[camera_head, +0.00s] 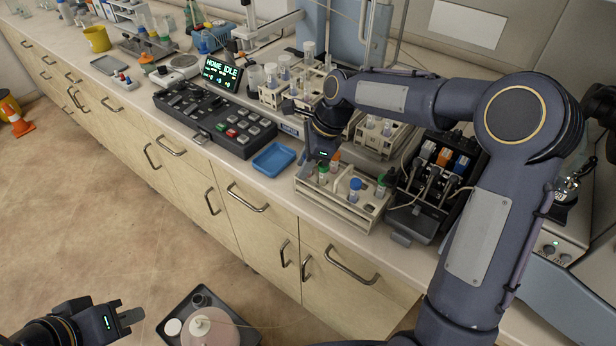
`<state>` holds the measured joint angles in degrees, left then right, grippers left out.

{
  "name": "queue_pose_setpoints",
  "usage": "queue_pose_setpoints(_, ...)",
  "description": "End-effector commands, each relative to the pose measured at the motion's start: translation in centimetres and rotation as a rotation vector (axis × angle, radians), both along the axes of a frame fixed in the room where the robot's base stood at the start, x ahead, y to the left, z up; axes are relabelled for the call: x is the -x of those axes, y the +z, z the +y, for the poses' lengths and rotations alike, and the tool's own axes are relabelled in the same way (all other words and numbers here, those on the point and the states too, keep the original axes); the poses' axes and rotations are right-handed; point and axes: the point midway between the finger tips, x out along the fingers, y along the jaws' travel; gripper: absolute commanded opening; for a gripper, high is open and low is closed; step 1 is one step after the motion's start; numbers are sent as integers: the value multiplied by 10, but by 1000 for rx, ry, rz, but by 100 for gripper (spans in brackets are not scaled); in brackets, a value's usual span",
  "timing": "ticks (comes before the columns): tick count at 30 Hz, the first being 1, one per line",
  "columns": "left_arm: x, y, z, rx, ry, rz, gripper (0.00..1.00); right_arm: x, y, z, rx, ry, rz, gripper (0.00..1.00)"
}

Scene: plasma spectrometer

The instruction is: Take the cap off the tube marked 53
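A cream tube rack (345,208) stands at the counter's front edge. It holds several capped tubes: a green-capped tube (323,172), an orange-capped tube (335,157), a blue-capped tube (354,188) and another green-capped tube (381,184). No number can be read on any tube, so I cannot tell which is marked 53. My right gripper (312,156) points down at the rack's back left corner, close to the orange and left green caps. Its fingertips are too small and dark to tell open from shut. My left gripper (131,315) is low at the left, away from the counter; its finger gap is unclear.
A blue tray (274,160) lies left of the rack, beside a black control panel (215,118). Cream racks of clear tubes (285,92) stand behind. A black pump unit (428,190) stands close on the right. A dark tray with a bottle (203,327) is below the counter.

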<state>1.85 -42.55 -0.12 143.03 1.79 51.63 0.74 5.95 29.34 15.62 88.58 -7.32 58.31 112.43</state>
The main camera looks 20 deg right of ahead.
Motion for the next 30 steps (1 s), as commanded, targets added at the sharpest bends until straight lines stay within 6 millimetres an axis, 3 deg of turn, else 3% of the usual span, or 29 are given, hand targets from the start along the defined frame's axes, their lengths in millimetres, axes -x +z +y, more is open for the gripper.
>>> queue_pose_setpoints(1,0,0,0,0,0,0,0,0,0,0,0,0,0,19)
queue_pose_setpoints(6,0,0,0,0,0,0,0,0,0,0,0,0,0,0)
queue_pose_setpoints(19,0,0,0,0,0,0,0,-1,6,0,0,0,-3,0)
queue_pose_setpoints(30,0,1,0,0,0,0,0,-1,74,1,-1,-1,-4,0)
